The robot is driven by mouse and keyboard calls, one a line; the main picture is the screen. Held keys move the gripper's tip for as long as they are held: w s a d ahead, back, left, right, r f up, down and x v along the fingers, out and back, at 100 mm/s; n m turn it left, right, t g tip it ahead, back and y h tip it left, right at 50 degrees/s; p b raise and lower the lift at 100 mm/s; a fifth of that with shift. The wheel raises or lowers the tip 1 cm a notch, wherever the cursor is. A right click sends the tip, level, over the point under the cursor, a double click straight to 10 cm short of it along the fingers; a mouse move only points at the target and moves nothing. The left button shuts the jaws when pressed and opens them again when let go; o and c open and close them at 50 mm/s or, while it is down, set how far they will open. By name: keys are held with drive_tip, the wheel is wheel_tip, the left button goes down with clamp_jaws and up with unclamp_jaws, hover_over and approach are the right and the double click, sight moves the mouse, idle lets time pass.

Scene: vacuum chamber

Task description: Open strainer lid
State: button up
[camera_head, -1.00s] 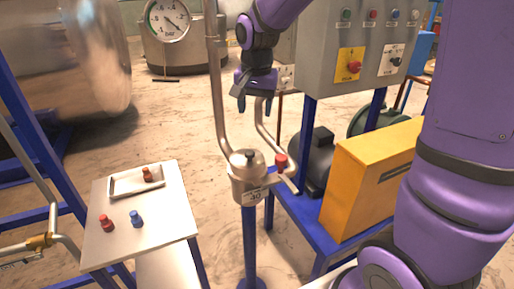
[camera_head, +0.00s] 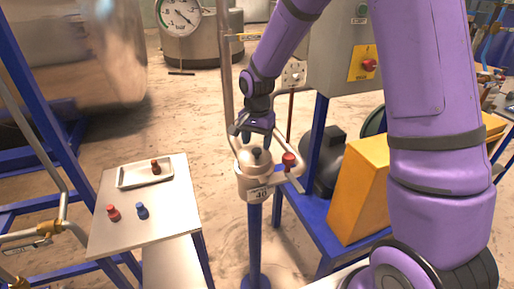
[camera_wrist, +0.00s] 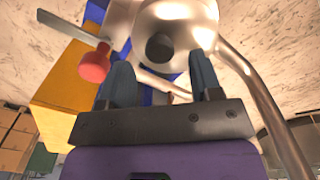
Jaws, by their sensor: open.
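The strainer (camera_head: 256,184) is a metal pot on a blue post, marked 40. Its lid (camera_head: 245,158) sits on top with a dark round knob (camera_head: 256,153). In the wrist view the lid (camera_wrist: 180,22) fills the top middle, and its dark knob (camera_wrist: 159,46) lies beyond and between the fingers. My gripper (camera_head: 257,136) is just above and behind the knob in the head view. In the wrist view my gripper (camera_wrist: 161,80) is open, with nothing between its fingers. Whether a finger touches the lid cannot be told.
A red-handled valve (camera_head: 289,160) is close to the strainer's right; its red handle (camera_wrist: 94,66) also shows in the wrist view. Pipes rise behind the strainer. A side table (camera_head: 180,215) with a tray and small red and blue items stands left. A yellow box (camera_head: 357,190) is right.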

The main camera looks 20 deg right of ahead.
sight(256, 159)
drive_tip(key=shift+f, duration=1.45)
clamp_jaws()
drive_tip(key=shift+r, duration=0.1)
